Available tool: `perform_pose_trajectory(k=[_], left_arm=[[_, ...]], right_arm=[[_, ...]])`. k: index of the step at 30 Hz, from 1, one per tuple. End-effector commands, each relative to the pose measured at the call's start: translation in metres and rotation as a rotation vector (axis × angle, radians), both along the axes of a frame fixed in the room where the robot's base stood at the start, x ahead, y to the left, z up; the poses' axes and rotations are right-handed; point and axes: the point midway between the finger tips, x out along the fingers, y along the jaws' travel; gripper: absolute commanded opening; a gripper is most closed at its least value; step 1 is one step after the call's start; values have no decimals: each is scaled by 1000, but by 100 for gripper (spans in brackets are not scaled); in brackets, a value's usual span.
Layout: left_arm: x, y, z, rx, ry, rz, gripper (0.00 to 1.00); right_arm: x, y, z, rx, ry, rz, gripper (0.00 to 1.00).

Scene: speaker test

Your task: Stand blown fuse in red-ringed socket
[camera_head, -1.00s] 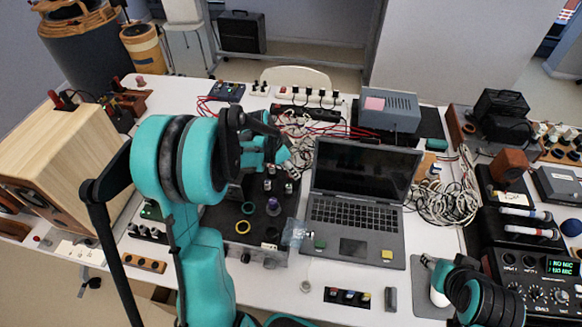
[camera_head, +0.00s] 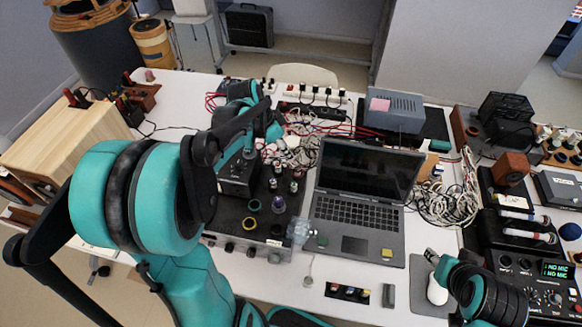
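My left gripper (camera_head: 250,152) is over the back left of the dark panel (camera_head: 228,215), close to a black box (camera_head: 238,180). My own arm hides much of it, so I cannot see its fingers clearly or whether it holds a fuse. Small upright cylinders (camera_head: 293,184) with light and reddish parts stand on the panel; I cannot tell which is blown. A yellow ring (camera_head: 249,223), a green ring (camera_head: 254,205) and a purple-topped part (camera_head: 279,204) show there. I cannot make out a red ring. My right gripper (camera_head: 432,257) is at the lower right beside a white mouse (camera_head: 437,290).
An open laptop (camera_head: 362,190) stands right of the panel. A clear container (camera_head: 298,230) sits at the panel's right edge. Tangled cables (camera_head: 300,150) lie behind the panel. A wooden speaker (camera_head: 65,150) is at the left. A small strip of colored parts (camera_head: 348,292) lies in front.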

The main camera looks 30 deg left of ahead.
Motion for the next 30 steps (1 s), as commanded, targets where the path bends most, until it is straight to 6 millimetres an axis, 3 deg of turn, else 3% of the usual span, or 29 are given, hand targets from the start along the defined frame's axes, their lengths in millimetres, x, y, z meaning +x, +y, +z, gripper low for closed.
perform_pose_trajectory(k=[9, 16, 21, 30], left_arm=[[-80, -74, 42, 25, -61, 322, 38], [-136, -105, 43, -28, -163, 542, 38], [-155, -114, 38, -72, -209, 624, 38], [-158, -115, 37, -86, -220, 646, 38]], right_arm=[[0, 0, 0, 0, 0, 0, 40], [0, 0, 0, 0, 0, 0, 40], [0, 0, 0, 0, 0, 0, 40], [0, 0, 0, 0, 0, 0, 40]])
